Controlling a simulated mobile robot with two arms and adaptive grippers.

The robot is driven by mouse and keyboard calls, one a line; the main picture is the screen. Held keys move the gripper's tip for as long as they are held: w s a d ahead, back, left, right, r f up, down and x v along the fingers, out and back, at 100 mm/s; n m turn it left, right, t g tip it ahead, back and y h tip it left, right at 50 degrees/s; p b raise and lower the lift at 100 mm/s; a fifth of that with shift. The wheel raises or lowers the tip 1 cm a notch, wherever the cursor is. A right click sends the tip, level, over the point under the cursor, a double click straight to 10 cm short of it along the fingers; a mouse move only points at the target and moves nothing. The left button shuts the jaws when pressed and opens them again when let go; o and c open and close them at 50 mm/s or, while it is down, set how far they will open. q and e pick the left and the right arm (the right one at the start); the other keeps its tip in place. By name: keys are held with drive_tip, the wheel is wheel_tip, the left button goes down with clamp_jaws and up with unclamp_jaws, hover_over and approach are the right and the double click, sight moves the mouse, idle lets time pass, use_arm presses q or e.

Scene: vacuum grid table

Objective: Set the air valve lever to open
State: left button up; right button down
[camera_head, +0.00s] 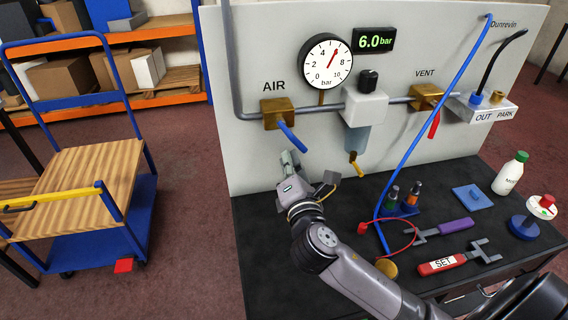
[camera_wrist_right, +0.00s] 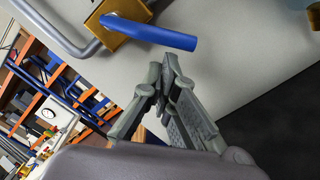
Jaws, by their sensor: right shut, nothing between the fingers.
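The brass air valve (camera_head: 277,113) sits on the grey pipe under the word AIR. Its blue lever (camera_head: 293,137) slants down and to the right. In the right wrist view the lever (camera_wrist_right: 150,33) reaches out from the brass body (camera_wrist_right: 124,14) across the upper middle. My right gripper (camera_head: 289,160) is just below the lever in the head view. In the right wrist view its fingertips (camera_wrist_right: 165,75) are together, empty, and appear apart from the lever. My left gripper is not in view.
A round gauge (camera_head: 325,62) and a 6.0 bar display (camera_head: 374,40) are on the panel. A filter bowl (camera_head: 357,138) and a red vent lever (camera_head: 434,125) are to the right. The black table (camera_head: 262,225) carries tools and a blue hose (camera_head: 425,123). A trolley (camera_head: 85,180) stands left.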

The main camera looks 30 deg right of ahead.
sight(307, 149)
idle(0.3)
drive_tip(key=shift+d+n+p, duration=0.15)
drive_tip(key=shift+n+p, duration=0.25)
drive_tip(key=shift+p, duration=0.1)
drive_tip(key=shift+s+d+r+n+p, duration=0.1)
drive_tip(key=shift+d+n+p, duration=0.1)
drive_tip(key=shift+n+p, duration=0.2)
drive_tip(key=d+n+p, duration=0.1)
drive_tip(key=n+p, duration=0.1)
drive_tip(key=d+r+n+p, duration=0.1)
drive_tip(key=n+p, duration=0.1)
drive_tip(key=p, duration=0.1)
drive_tip(key=d+r+n+p, duration=0.1)
drive_tip(key=n+p, duration=0.1)
drive_tip(key=p, duration=0.1)
drive_tip(key=shift+s+d+r+n+y, duration=0.1)
drive_tip(key=shift+s+d+n+y, duration=0.05)
drive_tip(key=shift+s+n+y, duration=0.2)
drive_tip(key=shift+s+d+r+p, duration=0.2)
drive_tip(key=shift+d+r+p, duration=0.25)
drive_tip(key=shift+p, duration=0.3)
drive_tip(key=shift+d, duration=0.1)
drive_tip(key=shift+f, duration=0.1)
